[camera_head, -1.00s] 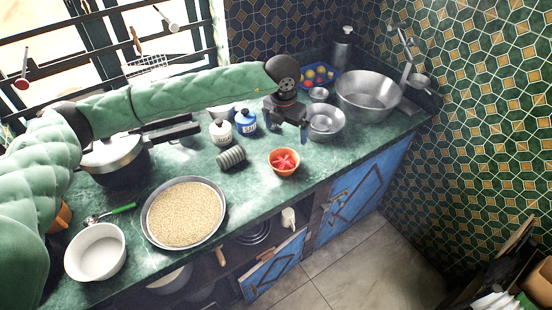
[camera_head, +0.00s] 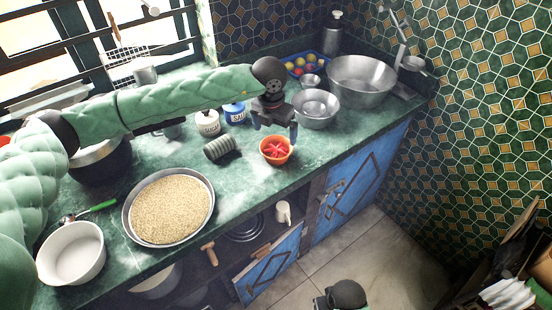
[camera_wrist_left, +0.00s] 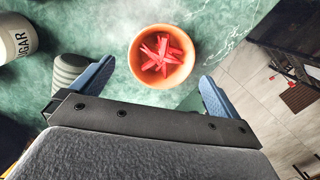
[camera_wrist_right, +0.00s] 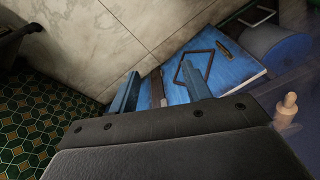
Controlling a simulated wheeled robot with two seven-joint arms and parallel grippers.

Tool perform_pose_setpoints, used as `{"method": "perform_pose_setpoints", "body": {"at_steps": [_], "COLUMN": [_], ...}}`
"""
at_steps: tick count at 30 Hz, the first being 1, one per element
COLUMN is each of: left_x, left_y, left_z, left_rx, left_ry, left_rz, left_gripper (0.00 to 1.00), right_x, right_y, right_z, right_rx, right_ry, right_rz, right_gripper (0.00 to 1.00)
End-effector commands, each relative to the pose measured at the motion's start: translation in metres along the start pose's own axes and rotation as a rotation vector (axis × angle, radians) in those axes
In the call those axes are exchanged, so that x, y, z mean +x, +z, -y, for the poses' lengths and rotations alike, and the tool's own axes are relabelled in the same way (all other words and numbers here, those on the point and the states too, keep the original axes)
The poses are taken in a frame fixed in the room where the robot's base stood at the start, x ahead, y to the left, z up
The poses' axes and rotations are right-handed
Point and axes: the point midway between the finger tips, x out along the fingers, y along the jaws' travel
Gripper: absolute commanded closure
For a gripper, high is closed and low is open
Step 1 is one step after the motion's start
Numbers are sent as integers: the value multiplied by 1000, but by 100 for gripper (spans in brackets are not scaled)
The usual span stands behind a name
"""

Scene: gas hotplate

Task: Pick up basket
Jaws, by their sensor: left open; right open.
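A small orange bowl-shaped basket (camera_head: 275,156) with red star-like pieces (camera_wrist_left: 162,53) in it sits on the green counter near its front edge. My left gripper (camera_head: 275,132) is open just above and behind it. In the left wrist view the orange basket (camera_wrist_left: 135,62) lies ahead, roughly between the open fingers and apart from them. A blue basket (camera_head: 326,73) with yellow and red round items stands at the back by the wall. My right gripper (camera_wrist_right: 160,88) is open and empty, low in front of a blue cabinet door (camera_wrist_right: 215,65); its arm shows at the bottom of the head view.
Metal bowls (camera_head: 315,108) stand right of the left gripper. A ridged grey-green cylinder (camera_head: 222,149), a sugar jar (camera_head: 208,124) and a blue salt jar (camera_head: 235,114) stand to its left. A grain tray (camera_head: 170,207) and white bowl (camera_head: 72,254) are farther left.

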Motion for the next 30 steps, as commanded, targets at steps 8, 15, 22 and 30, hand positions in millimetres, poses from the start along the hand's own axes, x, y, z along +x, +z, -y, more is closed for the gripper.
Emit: {"method": "perform_pose_setpoints", "body": {"at_steps": [8, 15, 22, 30], "left_x": [11, 29, 38, 56], "left_y": [-1, -1, -2, -3], "left_z": [0, 1, 2, 4], "left_rx": [-1, 0, 0, 0], "left_ry": [0, 0, 0, -1], "left_rz": [-1, -1, -1, -1], "left_gripper": [0, 0, 0, 0], "right_x": [-12, 14, 39, 85], "right_y": [3, 4, 9, 21], "right_z": [1, -1, -4, -10], "right_rx": [1, 1, 1, 1], "right_ry": [-2, 1, 5, 11], "right_rz": [6, 7, 12, 16], "right_gripper": [52, 52, 52, 52]}}
